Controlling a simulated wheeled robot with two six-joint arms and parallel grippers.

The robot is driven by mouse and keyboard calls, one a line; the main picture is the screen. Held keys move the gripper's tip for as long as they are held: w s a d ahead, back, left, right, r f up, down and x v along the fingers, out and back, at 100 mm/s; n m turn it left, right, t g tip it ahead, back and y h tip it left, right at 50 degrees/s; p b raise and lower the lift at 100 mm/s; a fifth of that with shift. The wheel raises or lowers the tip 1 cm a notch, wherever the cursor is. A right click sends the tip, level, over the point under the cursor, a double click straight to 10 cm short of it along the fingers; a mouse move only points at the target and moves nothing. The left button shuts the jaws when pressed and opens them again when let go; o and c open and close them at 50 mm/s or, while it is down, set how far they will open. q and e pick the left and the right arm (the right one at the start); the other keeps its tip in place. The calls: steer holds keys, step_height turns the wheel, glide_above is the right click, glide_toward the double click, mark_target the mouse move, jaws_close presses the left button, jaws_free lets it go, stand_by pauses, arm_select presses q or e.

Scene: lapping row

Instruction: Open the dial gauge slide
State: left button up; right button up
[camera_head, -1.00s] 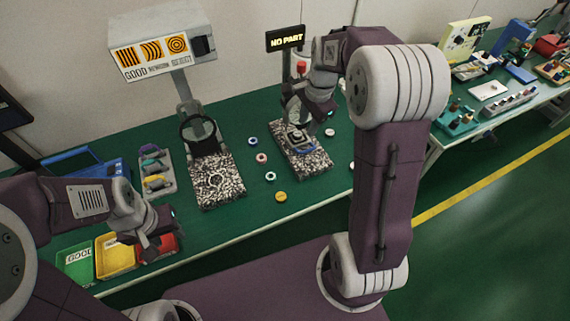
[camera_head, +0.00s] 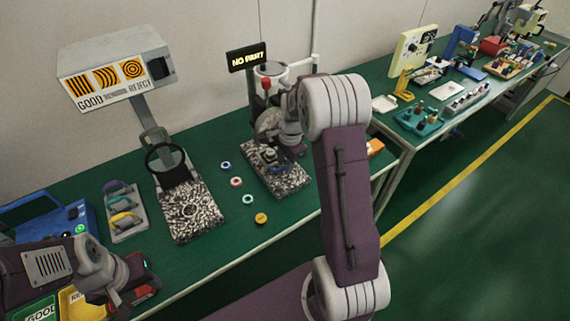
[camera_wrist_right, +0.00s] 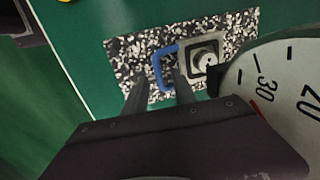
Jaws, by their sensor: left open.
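The dial gauge stand has a speckled stone base (camera_head: 290,181) and a sign reading NO PART. In the right wrist view its white dial (camera_wrist_right: 285,95) fills the right side, and a blue U-shaped handle (camera_wrist_right: 158,66) lies beside a pale square seat with a round metal part (camera_wrist_right: 204,58). My right gripper (camera_wrist_right: 158,92) is open over the base, its fingers apart near the blue handle; I cannot tell whether they touch it. In the head view my right gripper (camera_head: 291,152) is partly hidden at the stand. My left gripper (camera_head: 148,284) is open and empty near the table's front left.
A second speckled base (camera_head: 190,225) with a magnifier ring stands left. Several small rings (camera_head: 236,182) lie between the bases. A yellow bin (camera_head: 72,303), a green bin (camera_head: 40,309) and a rack (camera_head: 126,222) are at left. An orange object (camera_head: 375,148) stands at right.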

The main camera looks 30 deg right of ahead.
steer(key=shift+a+f, duration=0.1)
steer(key=shift+f, duration=0.1)
jaws_close()
stand_by(1.3)
